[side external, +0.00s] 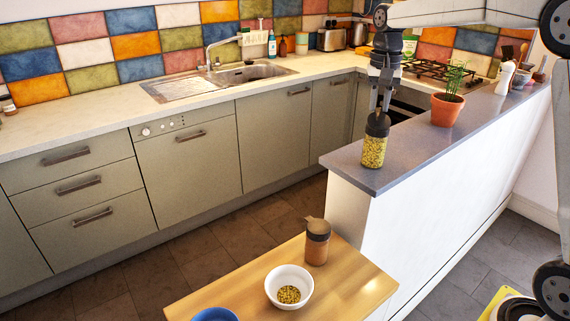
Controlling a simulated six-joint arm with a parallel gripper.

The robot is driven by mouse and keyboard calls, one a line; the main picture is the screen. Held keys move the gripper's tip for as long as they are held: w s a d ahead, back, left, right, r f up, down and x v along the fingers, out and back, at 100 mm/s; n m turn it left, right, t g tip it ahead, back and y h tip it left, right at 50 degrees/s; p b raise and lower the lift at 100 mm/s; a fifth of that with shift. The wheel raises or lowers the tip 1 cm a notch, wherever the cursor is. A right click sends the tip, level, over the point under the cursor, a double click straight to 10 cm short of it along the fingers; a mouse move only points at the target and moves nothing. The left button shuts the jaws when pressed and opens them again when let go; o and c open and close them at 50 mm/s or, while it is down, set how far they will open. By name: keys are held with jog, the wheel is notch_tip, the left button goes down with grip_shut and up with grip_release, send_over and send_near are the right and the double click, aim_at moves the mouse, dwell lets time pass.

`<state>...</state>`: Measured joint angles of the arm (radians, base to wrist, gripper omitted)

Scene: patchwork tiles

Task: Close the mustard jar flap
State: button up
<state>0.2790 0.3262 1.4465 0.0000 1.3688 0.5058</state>
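A clear jar of yellow-green grains (373,151), which looks like the mustard jar, stands upright near the front end of the grey ledge. Its dark lid (378,125) is on top; the flap's exact position is too small to tell. My gripper (380,108) points down right above this lid, touching or nearly touching it. Whether its fingers are apart or together is not clear. A second jar with brown contents (317,246) stands on the wooden table, and its brownish flap (315,225) looks raised.
A white bowl (278,299) with yellow grains and a blue bowl (214,315) are on the wooden table (345,280). A potted plant (447,108) stands on the ledge (415,158) to the right of the jar. The sink counter (95,122) is behind.

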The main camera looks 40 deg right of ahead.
grip_shut()
jog(key=shift+w+d+f+g+y, duration=0.25)
jog(key=shift+f+g+y, duration=0.3)
jog(key=shift+g+y, duration=0.15)
jog(key=shift+w+d+f+g+y, duration=0.2)
jog(key=shift+f+g+y, duration=0.3)
jog(key=shift+g+y, duration=0.2)
jog(key=o, duration=0.6)
grip_release()
jog(key=shift+o, duration=0.2)
jog(key=shift+w+r, duration=0.1)
jog(key=shift+r, duration=0.1)
jog(key=v, duration=0.7)
jog(key=shift+r, duration=0.2)
